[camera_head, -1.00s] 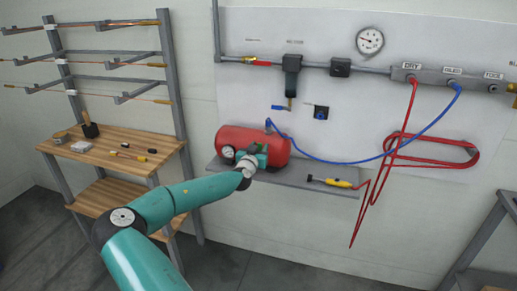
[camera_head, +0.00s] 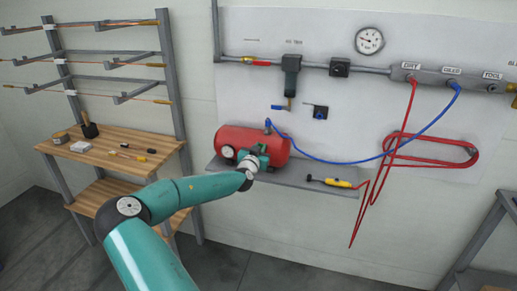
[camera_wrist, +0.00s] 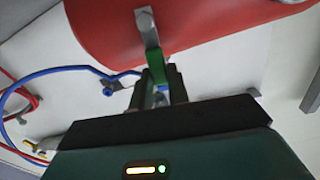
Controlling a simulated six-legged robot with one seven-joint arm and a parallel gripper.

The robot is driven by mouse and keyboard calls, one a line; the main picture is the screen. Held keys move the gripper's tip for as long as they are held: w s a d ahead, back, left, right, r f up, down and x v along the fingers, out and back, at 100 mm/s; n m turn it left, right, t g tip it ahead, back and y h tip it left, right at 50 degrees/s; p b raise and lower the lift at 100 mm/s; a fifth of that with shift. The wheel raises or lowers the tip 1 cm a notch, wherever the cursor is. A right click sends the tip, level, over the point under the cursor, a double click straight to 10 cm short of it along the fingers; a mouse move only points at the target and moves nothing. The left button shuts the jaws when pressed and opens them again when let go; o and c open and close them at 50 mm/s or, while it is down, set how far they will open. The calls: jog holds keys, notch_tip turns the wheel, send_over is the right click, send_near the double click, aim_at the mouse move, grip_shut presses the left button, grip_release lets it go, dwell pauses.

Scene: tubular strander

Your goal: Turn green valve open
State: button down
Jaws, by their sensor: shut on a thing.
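The green valve (camera_wrist: 157,68) sits on a grey metal stem (camera_wrist: 146,28) at the end of the red tank (camera_wrist: 200,25) in the wrist view. My gripper (camera_wrist: 159,85) is shut on the green valve, with one finger on each side of it. In the head view the red tank (camera_head: 235,139) rests on a grey wall shelf. My gripper (camera_head: 259,155) is in front of the tank's right half, and my wrist hides most of the valve there.
The grey shelf (camera_head: 305,184) carries a yellow-handled tool (camera_head: 338,183) to the right. A blue hose (camera_head: 340,162) runs from the tank to the wall manifold (camera_head: 435,78), and a red hose (camera_head: 405,125) hangs beside it. A wooden workbench (camera_head: 115,150) stands at left.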

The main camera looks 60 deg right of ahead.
aim_at(274, 158)
jog(key=m, duration=0.1)
jog(key=s+m, duration=0.1)
jog(key=m, duration=0.1)
jog(key=s+m, duration=0.1)
jog(key=shift+s+d+f, duration=0.1)
jog(key=shift+d+f, duration=0.1)
jog(key=shift+f, duration=0.05)
jog(key=m, duration=0.2)
jog(key=s+f+m, duration=0.1)
jog(key=m, duration=0.1)
jog(key=s+f+m, duration=0.1)
jog(key=shift+d+m, duration=0.15)
jog(key=shift+m, duration=0.25)
jog(key=f+m, duration=0.1)
jog(key=m, duration=0.2)
jog(key=shift+s+f+m, duration=0.3)
jog(key=shift+f, duration=0.05)
jog(key=shift+f+m, duration=0.4)
jog(key=shift+m, duration=0.4)
jog(key=shift+f+m, duration=0.4)
jog(key=shift+m, duration=0.4)
jog(key=c, duration=1.3)
grip_release()
jog(key=shift+c, duration=0.2)
jog(key=shift+s, duration=0.1)
jog(key=s+a, duration=0.2)
jog(key=a, duration=1.1)
jog(key=shift+a, duration=0.3)
